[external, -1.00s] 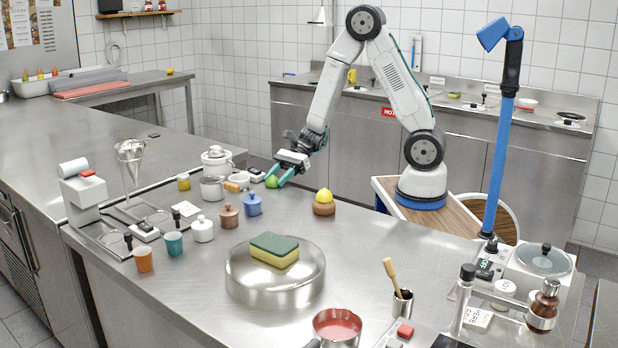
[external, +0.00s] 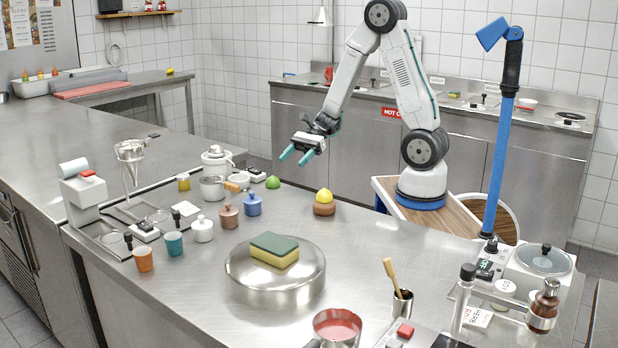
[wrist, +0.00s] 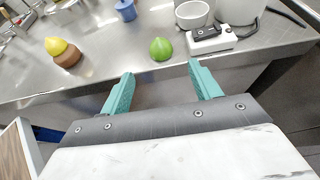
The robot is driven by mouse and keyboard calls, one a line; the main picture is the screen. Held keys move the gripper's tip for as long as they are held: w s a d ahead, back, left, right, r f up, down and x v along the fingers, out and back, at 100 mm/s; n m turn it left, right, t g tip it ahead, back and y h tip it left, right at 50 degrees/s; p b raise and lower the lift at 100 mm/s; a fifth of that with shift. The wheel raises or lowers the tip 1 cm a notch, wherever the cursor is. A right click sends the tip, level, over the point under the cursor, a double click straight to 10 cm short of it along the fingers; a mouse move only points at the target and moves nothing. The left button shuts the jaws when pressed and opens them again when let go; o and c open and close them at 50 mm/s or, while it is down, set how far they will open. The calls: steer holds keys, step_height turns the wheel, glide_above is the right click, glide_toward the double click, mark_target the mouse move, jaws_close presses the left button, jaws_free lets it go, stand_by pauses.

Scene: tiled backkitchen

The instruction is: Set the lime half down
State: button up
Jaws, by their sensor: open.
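The lime half (external: 273,182) is a small green piece resting on the steel counter, near its back edge. It also shows in the wrist view (wrist: 161,48), standing clear of the fingers. My gripper (external: 296,157) is open and empty, with teal fingers, raised above and to the right of the lime half. In the wrist view my gripper (wrist: 160,84) has its fingertips spread wide, with nothing between them but the counter edge and the floor beyond.
A yellow lemon piece on a brown round holder (external: 324,203) stands to the right of the lime half. A blue pot (external: 253,205) is in front of it. A sponge (external: 274,249) lies on a round steel stand (external: 275,284).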

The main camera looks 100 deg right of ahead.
steer(key=s+a+r+n+g+h, duration=0.1)
steer(key=s+a+r+n+g, duration=0.8)
steer(key=s+a+n, duration=0.5)
steer(key=s+d+r+n+h, duration=0.3)
steer(key=s+n+h, duration=0.5)
steer(key=n, duration=0.5)
steer(key=shift+s+r+t+h, duration=0.15)
steer(key=shift+r+t+h, duration=0.2)
steer(key=shift+r, duration=0.45)
